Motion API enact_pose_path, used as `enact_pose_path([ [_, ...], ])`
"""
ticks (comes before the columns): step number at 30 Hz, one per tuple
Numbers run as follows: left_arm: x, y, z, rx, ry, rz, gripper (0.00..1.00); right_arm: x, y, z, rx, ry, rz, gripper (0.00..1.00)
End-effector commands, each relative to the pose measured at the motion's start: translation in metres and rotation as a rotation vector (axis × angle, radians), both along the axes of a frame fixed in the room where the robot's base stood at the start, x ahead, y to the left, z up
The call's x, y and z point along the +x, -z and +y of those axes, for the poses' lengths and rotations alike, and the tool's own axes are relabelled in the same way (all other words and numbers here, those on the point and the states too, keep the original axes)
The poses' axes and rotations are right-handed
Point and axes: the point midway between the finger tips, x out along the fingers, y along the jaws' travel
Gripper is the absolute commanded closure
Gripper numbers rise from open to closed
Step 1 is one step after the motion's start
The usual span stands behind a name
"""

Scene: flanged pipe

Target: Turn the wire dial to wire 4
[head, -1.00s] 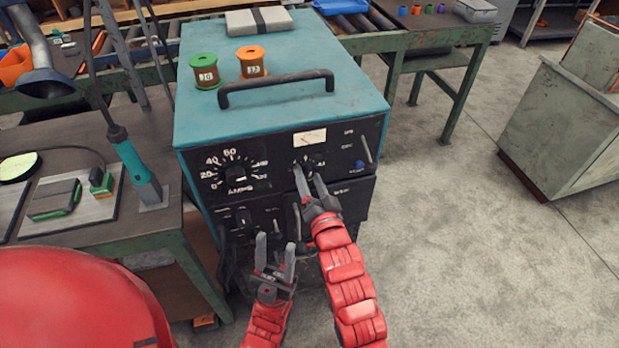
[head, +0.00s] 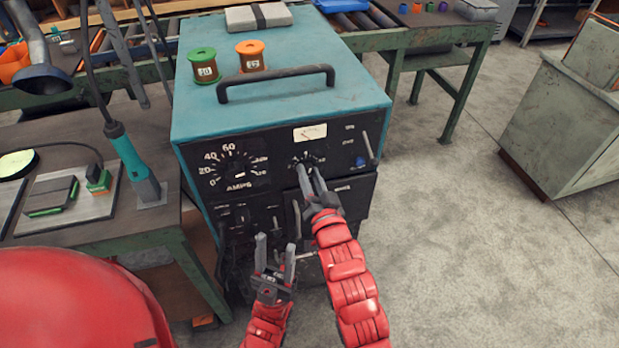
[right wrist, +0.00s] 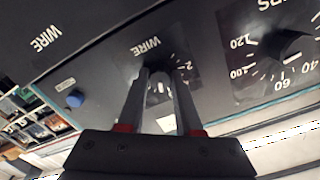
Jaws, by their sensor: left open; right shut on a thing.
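The wire dial (head: 308,159) is a small dark knob on the upper right of the welder's black front panel. In the right wrist view, the dial (right wrist: 158,87) sits between my finger tips, below the word WIRE. My right gripper (head: 310,171) is shut on this knob, one finger on each side. The right gripper also shows in the right wrist view (right wrist: 160,80). The fingers hide part of the scale, and I cannot read which number the dial points to. My left gripper (head: 275,243) is open and empty, below and left of the right one, in front of the lower panel.
The teal welder (head: 280,100) carries a black handle (head: 276,82), a green spool (head: 203,66) and an orange spool (head: 251,56). The amps dial (head: 235,172) is left of the wire dial. A blue button (head: 360,162) is at right. A workbench (head: 95,225) stands left; floor is clear right.

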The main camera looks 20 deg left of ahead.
Motion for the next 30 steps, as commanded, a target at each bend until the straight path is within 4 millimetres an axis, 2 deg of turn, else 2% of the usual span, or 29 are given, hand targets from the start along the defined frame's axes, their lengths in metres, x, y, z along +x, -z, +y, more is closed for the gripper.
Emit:
enact_pose_path([
  [3,0.0,0.013,0.0,0.0,0.0,0.0,0.5,0.0,0.003,0.0,-0.084,0.001,-0.06,1.0],
  [15,0.0,0.039,0.0,0.0,0.0,0.0,0.5,0.0,0.001,0.0,-0.399,0.001,-0.275,1.0],
  [30,0.0,0.055,0.0,0.0,0.0,0.0,0.5,0.0,-0.001,0.0,-0.717,0.001,-0.49,1.0],
])
